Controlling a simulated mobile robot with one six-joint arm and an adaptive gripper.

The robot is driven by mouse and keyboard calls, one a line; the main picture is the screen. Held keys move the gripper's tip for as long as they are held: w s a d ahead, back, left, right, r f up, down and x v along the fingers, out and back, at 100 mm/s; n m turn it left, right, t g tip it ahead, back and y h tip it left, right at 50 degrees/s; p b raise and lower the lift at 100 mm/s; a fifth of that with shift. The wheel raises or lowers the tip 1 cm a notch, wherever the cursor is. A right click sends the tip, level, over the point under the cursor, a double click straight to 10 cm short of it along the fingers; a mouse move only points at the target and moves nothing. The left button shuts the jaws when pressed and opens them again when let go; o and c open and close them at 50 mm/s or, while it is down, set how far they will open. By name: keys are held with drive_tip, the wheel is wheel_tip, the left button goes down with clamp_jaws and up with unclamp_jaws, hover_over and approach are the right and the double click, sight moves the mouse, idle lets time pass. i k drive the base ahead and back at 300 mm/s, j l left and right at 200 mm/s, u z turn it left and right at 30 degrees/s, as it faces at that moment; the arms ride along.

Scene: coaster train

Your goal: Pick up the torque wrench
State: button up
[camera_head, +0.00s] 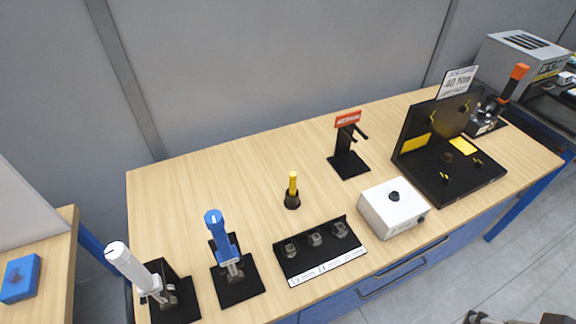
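Several handled tools stand on the wooden workbench, and I cannot tell for sure which one is the torque wrench. A white-handled tool (122,259) leans in a black stand at the front left. A blue-handled tool (218,232) stands in a black stand to its right. An orange-handled tool (515,80) stands tilted in a black holder at the far right, beside a sign reading about 40 Nm (459,82). My gripper is not clearly in view. Small dark shapes are cut off at the bottom right edge, and I cannot tell what they are.
The workbench (180,190) also holds a black socket rack (305,267), a yellow-handled item (293,185), a black stand with a red label (348,150), a white box (393,210) and a black fixture (455,185). The bench's back left is clear. A blue box (20,278) lies on another table.

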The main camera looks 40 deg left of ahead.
sight(146, 283)
drive_tip(key=u, duration=0.4)
drive_tip(key=k+j+u, duration=0.1)
drive_tip(key=u, duration=0.35)
drive_tip(key=j+u, duration=0.1)
drive_tip(key=u, duration=0.7)
drive_tip(key=j+u, duration=0.15)
drive_tip(key=u, duration=0.3)
drive_tip(key=j+u, duration=0.1)
drive_tip(key=u, duration=0.3)
drive_tip(key=l+u, duration=0.15)
drive_tip(key=l, duration=0.75)
drive_tip(key=k, duration=0.05)
